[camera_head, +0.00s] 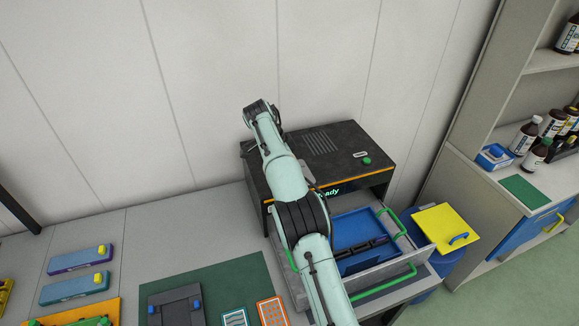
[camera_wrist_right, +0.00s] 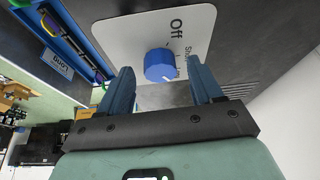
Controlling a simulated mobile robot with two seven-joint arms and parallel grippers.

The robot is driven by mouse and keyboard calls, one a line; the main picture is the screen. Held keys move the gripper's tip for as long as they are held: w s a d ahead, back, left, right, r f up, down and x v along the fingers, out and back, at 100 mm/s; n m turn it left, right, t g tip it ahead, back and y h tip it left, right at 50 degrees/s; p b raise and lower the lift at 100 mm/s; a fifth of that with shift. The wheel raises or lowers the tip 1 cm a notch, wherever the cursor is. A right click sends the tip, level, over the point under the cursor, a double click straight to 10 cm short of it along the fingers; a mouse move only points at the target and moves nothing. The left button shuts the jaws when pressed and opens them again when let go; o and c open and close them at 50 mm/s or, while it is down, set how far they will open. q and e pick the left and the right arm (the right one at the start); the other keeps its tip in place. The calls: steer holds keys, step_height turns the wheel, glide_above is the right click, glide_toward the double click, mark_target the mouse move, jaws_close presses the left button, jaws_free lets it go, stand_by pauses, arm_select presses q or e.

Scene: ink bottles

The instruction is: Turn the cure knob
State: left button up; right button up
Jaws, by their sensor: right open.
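The cure knob (camera_wrist_right: 159,66) is a blue round knob with a small white pointer mark, seen in the right wrist view. It sits on a white plate (camera_wrist_right: 190,28) marked "Off" and other partly hidden words. My right gripper (camera_wrist_right: 161,76) is open, with one blue finger on each side of the knob and gaps visible; I cannot tell whether the tips reach around it. In the head view my right arm reaches over the dark curing machine (camera_head: 330,155) to its left side; the knob and fingers are hidden there. My left gripper is not in view.
The machine's front drawer (camera_head: 412,262) stands open with a blue tray (camera_head: 352,228) inside. A green button (camera_head: 366,161) is on the machine's top. A blue bin with a yellow lid (camera_head: 446,222) stands to the right.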

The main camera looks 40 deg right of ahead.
steer(key=w+a, duration=0.1)
steer(key=a, duration=0.3)
steer(key=w+a, duration=0.1)
steer(key=a, duration=0.3)
steer(key=w+a, duration=0.1)
steer(key=a, duration=0.3)
steer(key=shift+r, duration=0.2)
steer(key=shift+d, duration=0.1)
